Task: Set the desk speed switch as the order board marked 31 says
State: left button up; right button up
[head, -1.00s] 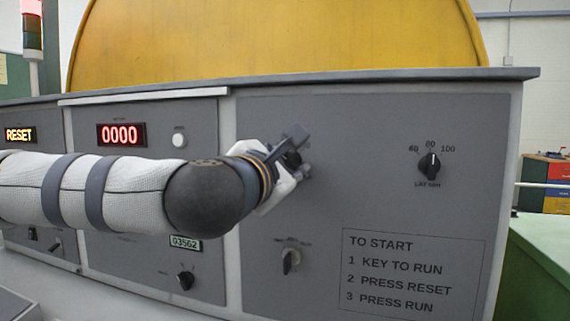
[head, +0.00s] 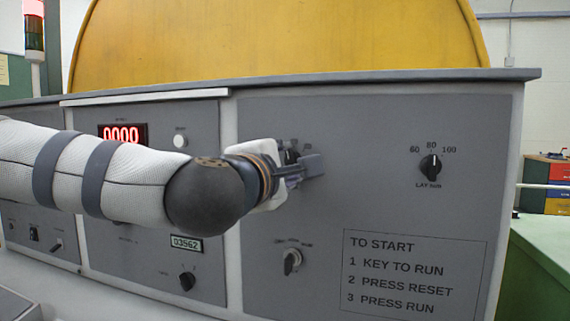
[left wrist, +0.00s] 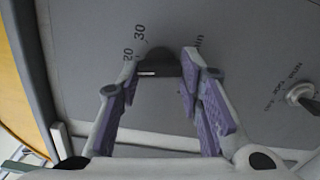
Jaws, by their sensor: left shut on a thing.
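In the left wrist view a black rotary knob (left wrist: 160,64) stands on the grey desk panel, with the printed marks "20" and "30" beside it and part of a word ending in "in". A pale line shows on the knob, but I cannot tell which mark it points at. My left gripper (left wrist: 160,70) is shut on this knob, one finger on each side. In the head view my left gripper (head: 300,166) is at the upper left of the right panel and hides most of the knob and its scale. No order board marked 31 can be made out.
The lay knob (head: 430,167), marked 60, 80, 100, is to the right. A key switch (head: 291,261) is below my gripper, beside the "TO START" text panel (head: 412,272). A red display (head: 122,134) reads 0000. A yellow cover (head: 280,40) rises behind the desk.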

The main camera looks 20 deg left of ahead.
pick_arm(q)
jog(key=shift+r+m, duration=0.2)
jog(key=shift+m, duration=0.9)
jog(key=o, duration=1.2)
jog(key=shift+w, duration=0.15)
jog(key=shift+c, duration=0.2)
jog(key=shift+f, duration=0.1)
jog(key=s, duration=0.7)
jog(key=shift+s+a, duration=0.15)
jog(key=shift+s, duration=0.1)
